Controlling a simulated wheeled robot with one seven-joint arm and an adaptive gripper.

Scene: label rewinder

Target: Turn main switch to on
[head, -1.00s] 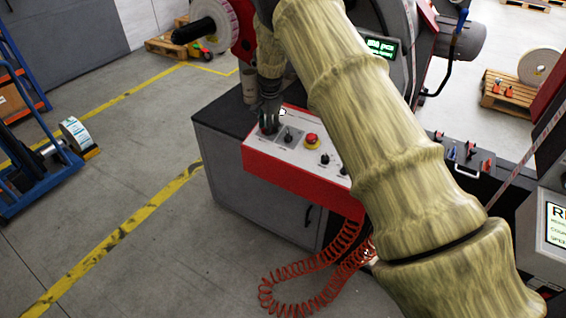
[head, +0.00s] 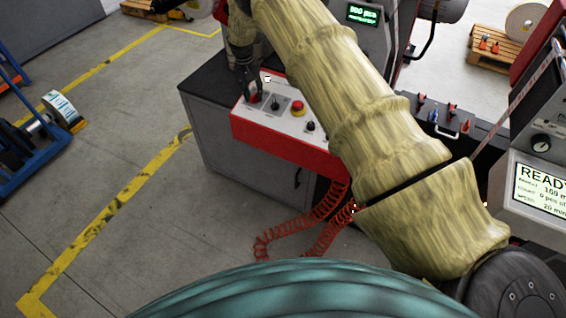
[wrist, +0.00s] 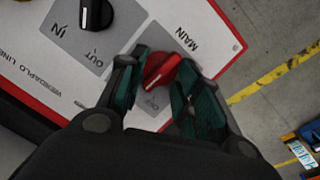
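The red main switch knob (wrist: 161,71) is on the white control panel beside the printed word "MAIN" in the wrist view. The fingers are apart, and I cannot tell whether either pad touches the knob. In the head view my gripper (head: 250,98) reaches down to the left end of the panel (head: 284,121) and mostly hides the switch.
A black knob (head: 275,105), a red emergency button (head: 298,107) and another black knob (head: 311,126) lie along the panel to the right. A red coiled hose (head: 310,225) hangs below. A display reading "READY" (head: 540,185) stands at the right.

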